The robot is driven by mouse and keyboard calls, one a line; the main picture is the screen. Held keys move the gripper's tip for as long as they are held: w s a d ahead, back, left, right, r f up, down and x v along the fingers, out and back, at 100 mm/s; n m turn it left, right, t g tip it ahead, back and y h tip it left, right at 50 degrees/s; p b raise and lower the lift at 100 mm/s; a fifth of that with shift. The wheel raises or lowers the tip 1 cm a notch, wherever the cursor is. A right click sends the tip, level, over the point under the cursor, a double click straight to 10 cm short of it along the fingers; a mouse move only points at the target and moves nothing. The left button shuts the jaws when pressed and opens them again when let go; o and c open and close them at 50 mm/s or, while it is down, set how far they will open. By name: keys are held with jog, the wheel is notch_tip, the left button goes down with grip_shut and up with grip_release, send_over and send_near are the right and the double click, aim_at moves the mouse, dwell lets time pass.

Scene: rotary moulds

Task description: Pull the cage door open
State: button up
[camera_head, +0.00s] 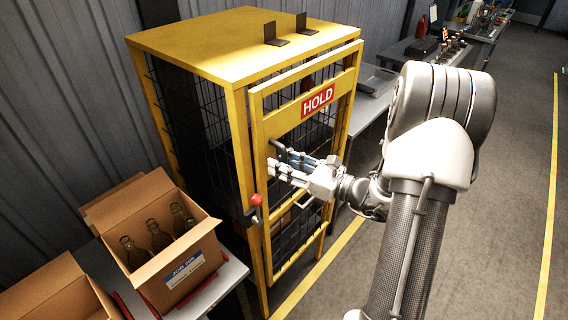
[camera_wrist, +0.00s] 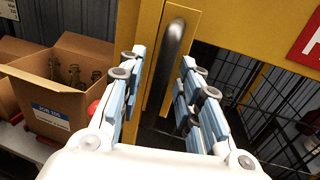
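The yellow cage (camera_head: 178,42) has a mesh door (camera_head: 258,165) with a yellow frame and a red HOLD sign (camera_head: 317,100). Whether the door is fully shut or slightly ajar I cannot tell. A dark bar handle (camera_head: 277,146) sits on the door's left side; in the wrist view the handle (camera_wrist: 172,50) runs upright. My gripper (camera_head: 288,166) is at the handle. In the wrist view my gripper (camera_wrist: 158,80) is open, with a finger on each side of the bar and gaps beside it. The handle's lower end is partly hidden.
A red-knobbed latch (camera_head: 256,201) is on the door edge below my gripper. A cardboard box of bottles (camera_head: 160,245) stands on a bench at the left. A bench (camera_head: 372,100) is behind the cage at the right. Floor at the right is clear, with yellow lines.

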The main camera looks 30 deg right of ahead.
grip_shut()
dwell(0.6)
